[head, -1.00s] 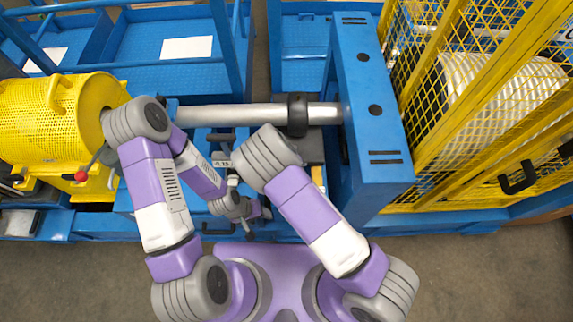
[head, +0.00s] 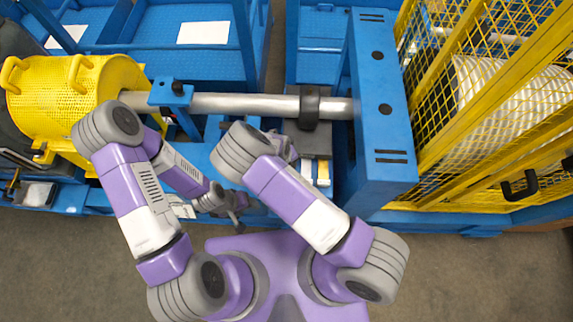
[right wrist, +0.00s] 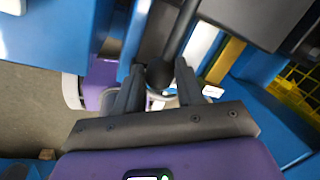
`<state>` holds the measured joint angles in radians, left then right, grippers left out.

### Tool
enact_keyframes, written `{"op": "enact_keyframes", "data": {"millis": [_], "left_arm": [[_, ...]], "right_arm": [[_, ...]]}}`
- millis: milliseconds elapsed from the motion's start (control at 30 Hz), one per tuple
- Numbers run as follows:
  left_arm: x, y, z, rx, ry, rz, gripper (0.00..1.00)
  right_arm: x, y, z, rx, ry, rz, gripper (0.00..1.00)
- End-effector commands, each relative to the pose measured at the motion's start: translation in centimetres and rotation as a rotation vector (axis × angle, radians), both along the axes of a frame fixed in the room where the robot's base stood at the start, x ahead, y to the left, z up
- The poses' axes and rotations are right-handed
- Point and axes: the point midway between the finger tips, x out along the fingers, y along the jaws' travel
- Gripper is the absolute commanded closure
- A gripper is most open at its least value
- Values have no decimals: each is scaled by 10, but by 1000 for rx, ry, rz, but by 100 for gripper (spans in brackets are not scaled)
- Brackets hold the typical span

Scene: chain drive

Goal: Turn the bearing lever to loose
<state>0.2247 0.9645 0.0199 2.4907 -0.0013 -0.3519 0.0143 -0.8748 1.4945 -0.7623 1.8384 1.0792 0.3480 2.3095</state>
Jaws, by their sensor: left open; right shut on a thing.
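In the right wrist view, a black round-ended bar (right wrist: 160,74), apparently the bearing lever, lies between the two fingers of my right gripper (right wrist: 159,78). The fingers are shut on it; its dark shaft runs up and away. Its loose or tight marking cannot be read. In the head view, my right gripper is hidden below my right arm. My left gripper (head: 238,214) hangs open and empty near the front edge of the blue frame. A black bearing collar (head: 309,107) sits around the silver shaft (head: 245,104).
A yellow perforated drum guard (head: 70,95) stands at the left end of the shaft. A blue upright block (head: 384,145) stands at its right end. Yellow mesh fencing (head: 470,110) fills the right side. Grey floor (head: 480,275) is clear in front.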

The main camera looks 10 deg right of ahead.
Motion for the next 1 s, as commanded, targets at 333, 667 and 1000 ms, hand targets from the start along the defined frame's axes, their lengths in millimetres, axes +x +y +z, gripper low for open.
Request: {"op": "enact_keyframes", "data": {"millis": [333, 667, 1000], "left_arm": [[0, 0, 0, 0, 0, 0, 42], [0, 0, 1, 0, 0, 0, 42], [0, 0, 8, 0, 0, 0, 42]], "right_arm": [[0, 2, 0, 3, 1, 2, 38], [0, 2, 5, 1, -1, 4, 38], [-4, 12, 57, 2, -3, 5, 38]]}}
